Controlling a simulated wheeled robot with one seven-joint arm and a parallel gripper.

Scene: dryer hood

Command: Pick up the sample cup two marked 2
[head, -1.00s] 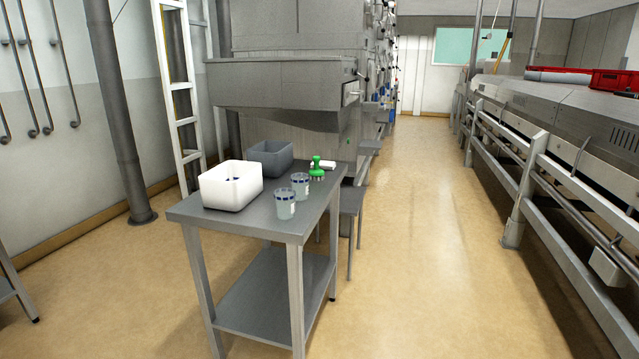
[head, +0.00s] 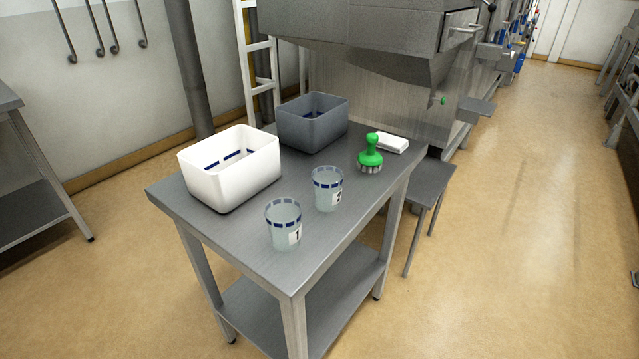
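The sample cup two (head: 326,190) is a clear cup with a dark blue dashed band at its rim and a white label that appears to read 2. It stands upright on the grey metal table (head: 240,222). A like cup marked 1 (head: 283,226) stands in front of it and to the left, close by but apart. My gripper is not in view.
A white bin (head: 230,180) stands left of the cups and a grey bin (head: 311,130) behind them. A green brush (head: 370,155) and a white block (head: 391,143) lie at the back right. A lower stool (head: 428,183) stands beside the table. Floor at right is clear.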

